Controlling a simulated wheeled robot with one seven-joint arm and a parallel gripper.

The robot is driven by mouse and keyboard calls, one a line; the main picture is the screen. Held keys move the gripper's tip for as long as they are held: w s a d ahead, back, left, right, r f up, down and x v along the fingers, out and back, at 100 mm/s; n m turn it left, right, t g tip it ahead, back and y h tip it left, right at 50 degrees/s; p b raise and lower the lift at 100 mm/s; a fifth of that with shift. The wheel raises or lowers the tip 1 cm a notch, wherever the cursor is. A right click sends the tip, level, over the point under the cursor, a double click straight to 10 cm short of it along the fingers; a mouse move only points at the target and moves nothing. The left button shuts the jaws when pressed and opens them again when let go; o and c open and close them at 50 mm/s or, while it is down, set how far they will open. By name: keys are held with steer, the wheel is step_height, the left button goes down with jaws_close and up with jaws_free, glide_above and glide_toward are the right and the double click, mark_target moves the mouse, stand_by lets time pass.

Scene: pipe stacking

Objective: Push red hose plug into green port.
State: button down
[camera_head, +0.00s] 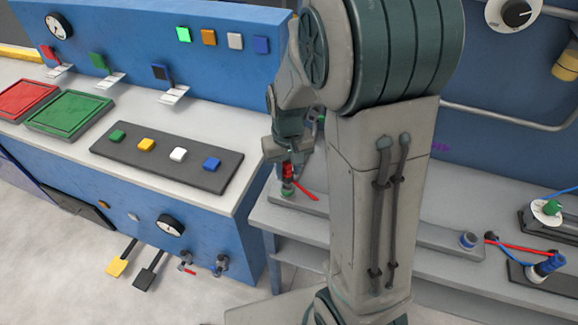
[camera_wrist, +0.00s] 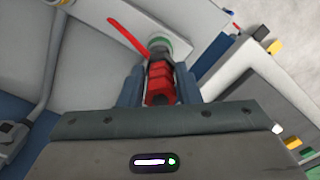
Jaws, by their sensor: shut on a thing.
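In the head view my gripper (camera_head: 288,160) is low at the shelf beside the console, left of my arm's column. It is shut on the red hose plug (camera_head: 288,171), with the red hose trailing to the right. The green port (camera_head: 287,188) is directly below the plug. In the wrist view the red plug (camera_wrist: 160,82) sits between my two fingers (camera_wrist: 159,82). The green port (camera_wrist: 158,46) is just beyond the plug's dark tip, lined up with it. The tip appears at or in the port, but I cannot tell how deep.
A blue port (camera_head: 467,240) stands on the same shelf strip to the right. Further right are a red and blue hose set and a blue plug (camera_head: 548,264). The console (camera_head: 190,130) with its buttons stands close on the left.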

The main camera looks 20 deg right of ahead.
mark_target(288, 176)
steer(key=shift+f+b, duration=0.75)
steer(key=shift+f, duration=0.1)
stand_by(1.6)
steer(key=shift+f, duration=0.3)
steer(key=shift+f+b, duration=0.55)
steer(key=shift+b, duration=0.15)
steer(key=c, duration=1)
jaws_free()
steer(key=shift+r, duration=0.1)
